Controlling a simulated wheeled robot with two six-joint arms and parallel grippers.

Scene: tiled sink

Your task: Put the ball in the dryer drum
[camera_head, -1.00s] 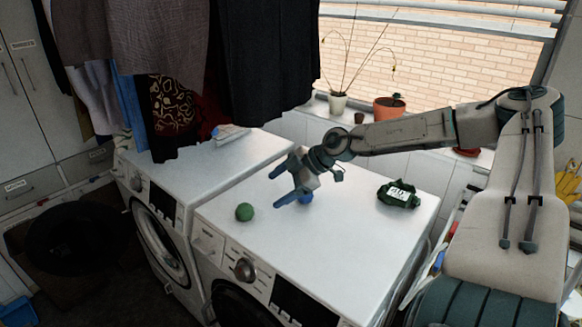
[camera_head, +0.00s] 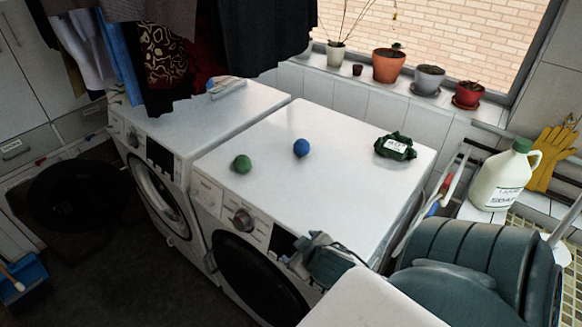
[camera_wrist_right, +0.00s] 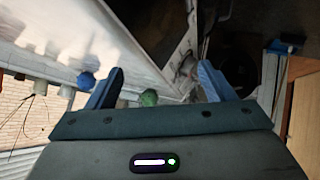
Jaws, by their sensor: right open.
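A blue ball (camera_head: 301,147) and a green ball (camera_head: 241,164) rest apart on the white top of the nearer machine (camera_head: 345,175). Its dark round front (camera_head: 250,272) is partly in view; I cannot tell whether it is open. My right gripper (camera_head: 296,264) is low by this machine's front edge, away from both balls. In the right wrist view its blue fingers (camera_wrist_right: 160,82) are spread with nothing held. The green ball (camera_wrist_right: 149,98) and the blue ball (camera_wrist_right: 86,80) show beyond them. My left gripper is not in view.
A second white machine (camera_head: 215,115) stands at left, under hanging clothes (camera_head: 265,40). A dark green packet (camera_head: 396,147) lies on the nearer machine. Potted plants (camera_head: 389,65) line the sill. A soap jug (camera_head: 502,177) stands at right. Floor before the machines looks clear.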

